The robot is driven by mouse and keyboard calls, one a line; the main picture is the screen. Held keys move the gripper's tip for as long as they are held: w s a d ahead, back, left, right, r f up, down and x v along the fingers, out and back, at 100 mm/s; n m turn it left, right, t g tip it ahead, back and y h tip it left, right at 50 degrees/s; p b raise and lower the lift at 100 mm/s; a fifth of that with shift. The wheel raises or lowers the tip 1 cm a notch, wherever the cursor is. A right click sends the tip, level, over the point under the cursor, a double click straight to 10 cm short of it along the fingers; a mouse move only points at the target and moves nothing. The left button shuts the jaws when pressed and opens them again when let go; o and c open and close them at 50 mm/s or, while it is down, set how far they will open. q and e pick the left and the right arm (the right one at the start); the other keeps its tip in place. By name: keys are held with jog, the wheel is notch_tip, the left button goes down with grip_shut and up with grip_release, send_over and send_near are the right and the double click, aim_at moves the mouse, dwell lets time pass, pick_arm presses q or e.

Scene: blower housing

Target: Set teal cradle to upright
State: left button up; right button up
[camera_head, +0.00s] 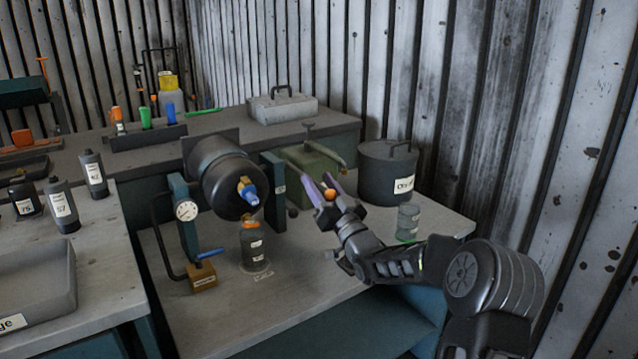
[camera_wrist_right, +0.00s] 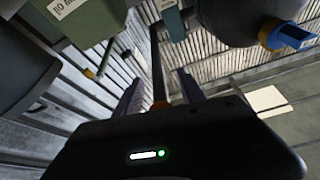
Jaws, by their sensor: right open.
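The teal cradle's right upright plate (camera_head: 272,190) and left side (camera_head: 178,195) flank a dark drum (camera_head: 218,180) on the right-hand bench. The drum lies on its side, its end with a blue and yellow valve (camera_head: 248,192) facing forward and slightly down. My right gripper (camera_head: 322,187) is open, to the right of the cradle. An orange tip (camera_head: 328,194) shows between its purple fingers. In the right wrist view a dark rod (camera_wrist_right: 157,65) runs from a teal part (camera_wrist_right: 172,20) down between the open fingers (camera_wrist_right: 158,90). Contact cannot be told. My left gripper is out of view.
An orange-capped jar (camera_head: 252,245) stands below the drum's front. A pressure gauge (camera_head: 187,210) is left of it. A green box (camera_head: 312,170), a dark lidded pot (camera_head: 388,172) and a glass jar (camera_head: 408,222) stand near my right gripper.

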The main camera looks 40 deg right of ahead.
jog(key=shift+w, duration=0.15)
jog(key=shift+c, duration=0.4)
grip_shut()
dwell(1.0)
